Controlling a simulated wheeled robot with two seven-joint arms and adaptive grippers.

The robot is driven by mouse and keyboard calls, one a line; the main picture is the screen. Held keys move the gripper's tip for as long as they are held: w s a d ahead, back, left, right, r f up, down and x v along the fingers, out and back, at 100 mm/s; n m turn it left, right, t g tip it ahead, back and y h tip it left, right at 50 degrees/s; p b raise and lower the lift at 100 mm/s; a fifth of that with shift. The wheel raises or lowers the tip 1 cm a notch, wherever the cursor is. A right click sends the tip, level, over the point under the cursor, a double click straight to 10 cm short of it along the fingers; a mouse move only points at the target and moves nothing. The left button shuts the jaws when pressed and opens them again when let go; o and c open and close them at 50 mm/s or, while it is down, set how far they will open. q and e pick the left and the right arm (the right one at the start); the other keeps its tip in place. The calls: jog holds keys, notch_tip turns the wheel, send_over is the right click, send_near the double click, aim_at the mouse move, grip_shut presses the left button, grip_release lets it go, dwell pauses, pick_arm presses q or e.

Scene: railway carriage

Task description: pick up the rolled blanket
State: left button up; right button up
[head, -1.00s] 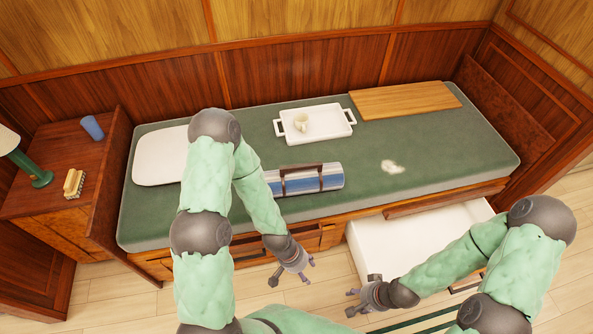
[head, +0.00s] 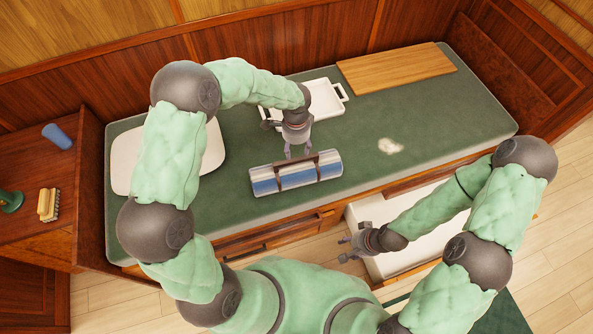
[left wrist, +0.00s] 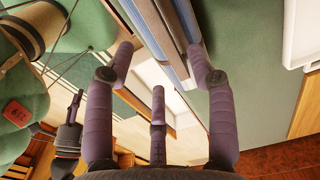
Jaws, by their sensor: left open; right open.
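The rolled blanket (head: 298,178) is a blue and silver-grey roll with brown straps and a carrying handle. It lies on the green bunk near its front edge. My left gripper (head: 298,154) is open, pointing down above the back side of the blanket at its handle. In the left wrist view the blanket (left wrist: 168,32) shows between the spread fingers of my left gripper (left wrist: 160,62), with nothing gripped. I cannot tell whether a finger touches it. My right gripper (head: 350,244) is open and empty, low by the drawer, away from the blanket.
A white tray (head: 326,100) stands behind the blanket, partly hidden by my left arm. A wooden board (head: 396,73), a pale stain (head: 390,146) and a white pillow (head: 212,150) are on the bunk (head: 440,125). An open white drawer (head: 405,205) juts out in front.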

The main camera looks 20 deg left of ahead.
aim_at(297, 160)
pick_arm(q)
notch_tip(297, 160, down, 4)
jog(key=shift+b, duration=0.6)
notch_tip(297, 160, down, 5)
jog(key=b, duration=0.2)
jog(key=shift+b, duration=0.35)
jog(key=shift+r, duration=0.15)
grip_shut()
